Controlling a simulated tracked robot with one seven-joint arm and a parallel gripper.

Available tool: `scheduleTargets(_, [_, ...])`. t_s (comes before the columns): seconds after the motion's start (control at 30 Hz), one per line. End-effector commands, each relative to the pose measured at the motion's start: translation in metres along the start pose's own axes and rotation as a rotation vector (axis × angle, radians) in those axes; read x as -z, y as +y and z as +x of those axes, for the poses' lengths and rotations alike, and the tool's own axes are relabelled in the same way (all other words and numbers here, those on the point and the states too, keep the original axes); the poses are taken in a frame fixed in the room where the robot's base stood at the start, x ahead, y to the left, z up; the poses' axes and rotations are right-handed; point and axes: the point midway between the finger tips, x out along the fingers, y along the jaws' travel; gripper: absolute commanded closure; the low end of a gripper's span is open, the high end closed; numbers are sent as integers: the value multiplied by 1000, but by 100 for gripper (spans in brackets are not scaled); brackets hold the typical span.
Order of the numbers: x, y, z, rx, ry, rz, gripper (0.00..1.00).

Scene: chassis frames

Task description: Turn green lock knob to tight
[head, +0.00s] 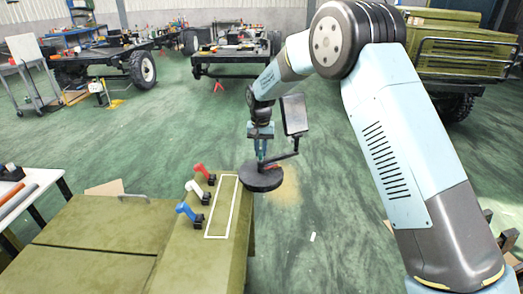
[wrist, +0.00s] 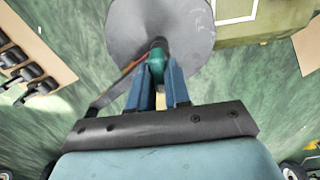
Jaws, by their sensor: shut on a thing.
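The green lock knob (wrist: 157,62) stands on top of a dark round disc (wrist: 150,22) in the wrist view. My gripper (wrist: 160,75) has its two blue fingers on either side of the knob and is shut on it. In the head view my gripper (head: 262,152) points down over the same dark disc (head: 262,181), beside the front corner of the olive box. The knob is mostly hidden there by the fingers. No tight marking can be made out in either view.
A dark flat panel (head: 294,115) on a thin bracket rises close to the right of my gripper. Red (head: 202,172), white (head: 196,190) and blue (head: 188,212) levers stand on the olive box (head: 185,262) left of a white outlined rectangle. Green floor lies open beyond.

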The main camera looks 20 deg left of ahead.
Motion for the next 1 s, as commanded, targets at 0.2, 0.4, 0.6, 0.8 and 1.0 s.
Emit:
scheduleTargets(0.2, [3,1,-2,1,8,9,100])
scheduleTargets(0.4, [3,1,-2,2,7,8,82])
scheduleTargets(0.6, [2,1,-1,1,4,6,63])
scheduleTargets(0.8, [1,0,-1,1,2,5,57])
scheduleTargets(1.0, [1,0,-6,1,2,5,57])
